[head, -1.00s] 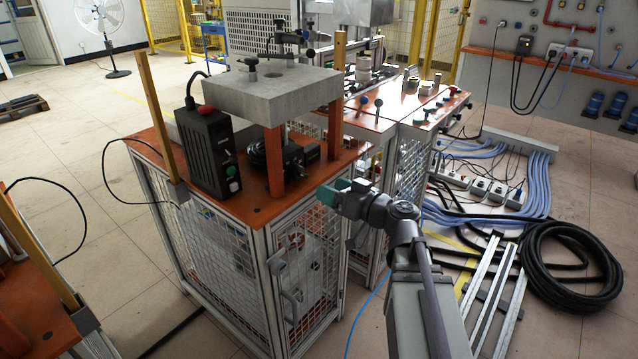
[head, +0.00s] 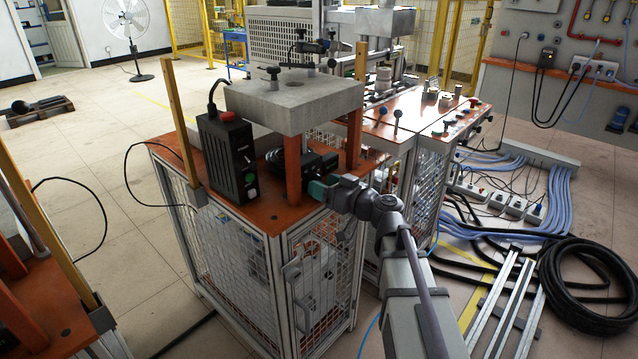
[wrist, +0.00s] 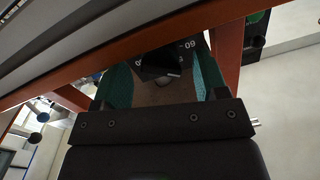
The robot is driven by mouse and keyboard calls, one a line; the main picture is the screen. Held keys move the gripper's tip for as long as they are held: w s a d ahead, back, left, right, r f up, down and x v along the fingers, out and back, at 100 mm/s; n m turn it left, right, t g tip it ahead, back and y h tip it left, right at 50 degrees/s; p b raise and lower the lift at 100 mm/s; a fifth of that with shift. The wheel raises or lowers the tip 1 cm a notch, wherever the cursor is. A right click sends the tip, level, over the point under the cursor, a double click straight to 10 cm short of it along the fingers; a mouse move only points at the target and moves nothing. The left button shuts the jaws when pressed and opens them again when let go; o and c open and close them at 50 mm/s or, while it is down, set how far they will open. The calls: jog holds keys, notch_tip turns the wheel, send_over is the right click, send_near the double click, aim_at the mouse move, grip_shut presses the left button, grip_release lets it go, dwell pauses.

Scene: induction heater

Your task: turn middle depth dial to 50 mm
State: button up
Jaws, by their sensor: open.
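A black device (head: 290,160) sits on the orange tabletop under the grey slab. In the wrist view, a dark face with pale numerals (wrist: 187,45), partly cut off, carries a black dial (wrist: 160,64). A small round metallic part shows just below it. My gripper (head: 318,188) has teal fingers and reaches toward the device at the front right orange leg. In the wrist view its fingers (wrist: 162,85) stand apart, one on each side of the dial, with a gap visible. I cannot tell whether they touch it, nor read its setting.
The grey slab (head: 293,98) hangs above on orange legs (head: 293,172), close to my gripper. A black box with a red button (head: 227,155) stands to the left. A second bench with several knobs (head: 397,116) stands behind right. Open floor lies left.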

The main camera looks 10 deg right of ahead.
jog(key=shift+x, duration=1.15)
jog(key=c, duration=0.9)
jog(key=shift+m, duration=0.8)
jog(key=o, duration=0.9)
